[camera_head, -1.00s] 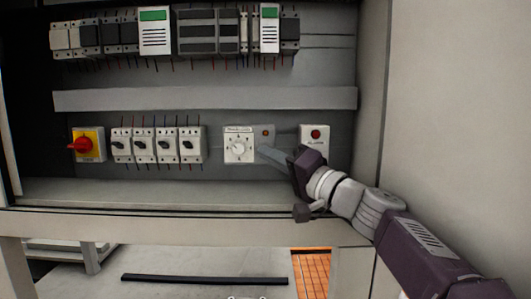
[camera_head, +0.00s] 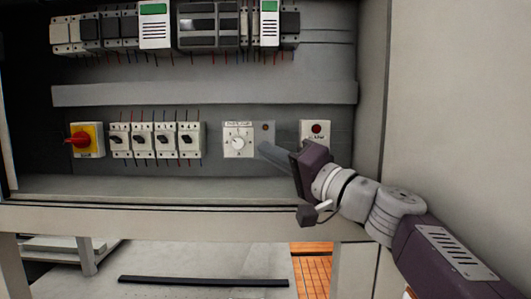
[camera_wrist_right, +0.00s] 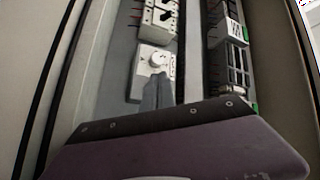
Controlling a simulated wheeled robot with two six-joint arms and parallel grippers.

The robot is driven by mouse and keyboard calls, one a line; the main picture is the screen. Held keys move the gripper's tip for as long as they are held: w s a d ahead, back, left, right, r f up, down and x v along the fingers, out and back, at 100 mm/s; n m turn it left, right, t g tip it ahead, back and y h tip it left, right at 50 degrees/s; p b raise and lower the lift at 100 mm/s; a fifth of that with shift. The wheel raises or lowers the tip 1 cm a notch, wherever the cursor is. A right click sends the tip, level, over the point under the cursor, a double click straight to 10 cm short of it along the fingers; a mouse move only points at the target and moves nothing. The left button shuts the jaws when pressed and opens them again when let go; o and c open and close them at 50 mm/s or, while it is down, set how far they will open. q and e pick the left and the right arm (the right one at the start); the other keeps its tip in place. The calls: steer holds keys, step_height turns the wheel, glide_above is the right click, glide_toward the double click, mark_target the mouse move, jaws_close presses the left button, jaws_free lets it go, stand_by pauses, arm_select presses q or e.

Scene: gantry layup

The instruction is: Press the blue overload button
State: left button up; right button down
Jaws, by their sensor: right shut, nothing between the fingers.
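The white overload unit (camera_head: 238,143) with a round dial sits low on the back panel of the cabinet, with a small dark round spot (camera_head: 265,127) on the grey plate at its right. No blue button shows; the gripper covers the lower part of that plate. My right gripper (camera_head: 262,148) is shut and empty, its fingers pointing left at the plate just right of the dial. In the right wrist view the closed fingertips (camera_wrist_right: 157,82) lie next to the dial unit (camera_wrist_right: 152,62). I cannot tell whether they touch the panel. My left gripper is not in view.
A red lamp unit (camera_head: 316,132) is just above and right of my right gripper. Several breakers (camera_head: 155,140) and a red rotary switch (camera_head: 83,141) are to the left. A grey duct (camera_head: 200,94) runs above. The cabinet's right wall (camera_head: 371,80) is close to my arm.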

steer(key=shift+s+b, duration=0.45)
steer(key=shift+s, duration=1)
steer(key=shift+w, duration=0.15)
